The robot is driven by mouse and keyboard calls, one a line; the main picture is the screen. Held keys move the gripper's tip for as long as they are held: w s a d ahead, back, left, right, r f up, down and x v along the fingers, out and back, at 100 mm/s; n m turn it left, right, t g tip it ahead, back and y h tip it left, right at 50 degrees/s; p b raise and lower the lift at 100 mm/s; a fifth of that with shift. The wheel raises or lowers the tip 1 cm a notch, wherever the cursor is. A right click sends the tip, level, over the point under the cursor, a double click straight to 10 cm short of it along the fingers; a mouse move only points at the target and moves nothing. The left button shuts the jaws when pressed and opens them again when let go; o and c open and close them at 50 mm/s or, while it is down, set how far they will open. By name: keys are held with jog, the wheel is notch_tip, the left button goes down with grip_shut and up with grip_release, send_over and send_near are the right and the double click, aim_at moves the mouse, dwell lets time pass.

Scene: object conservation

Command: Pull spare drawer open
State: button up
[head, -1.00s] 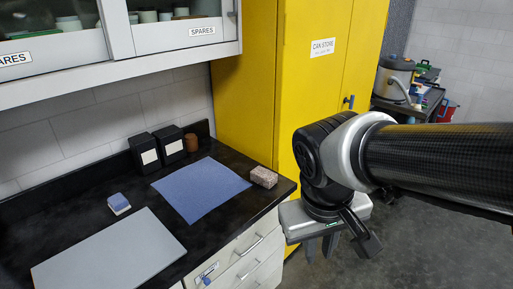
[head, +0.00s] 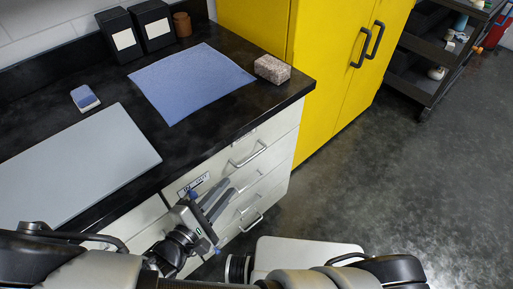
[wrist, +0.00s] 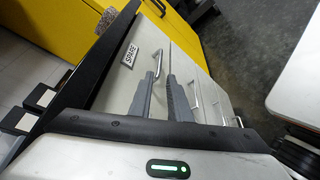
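The spare drawer (wrist: 115,80) has a white front and a SPARE label (wrist: 129,55) in the wrist view. In the head view, the top drawer beside the counter's right end (head: 270,138) is flush with the cabinet, with a grey bar handle (head: 248,154). My gripper (head: 231,187) is in front of the drawer stack, lower than that handle and apart from it. Its two grey fingers have a gap between them with nothing held; they also show in the wrist view (wrist: 166,78).
A dark counter (head: 130,92) carries a blue mat (head: 190,82), a grey board (head: 75,165), a speckled block (head: 272,69), a blue-and-white block (head: 85,98) and two black boxes. A yellow cabinet (head: 325,60) stands beyond.

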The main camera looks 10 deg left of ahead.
aim_at(253, 157)
jog(key=b+x, duration=0.2)
jog(key=x, duration=1.5)
jog(key=shift+w+d, duration=0.1)
jog(key=shift+d, duration=0.05)
jog(key=shift+c, duration=0.4)
grip_shut()
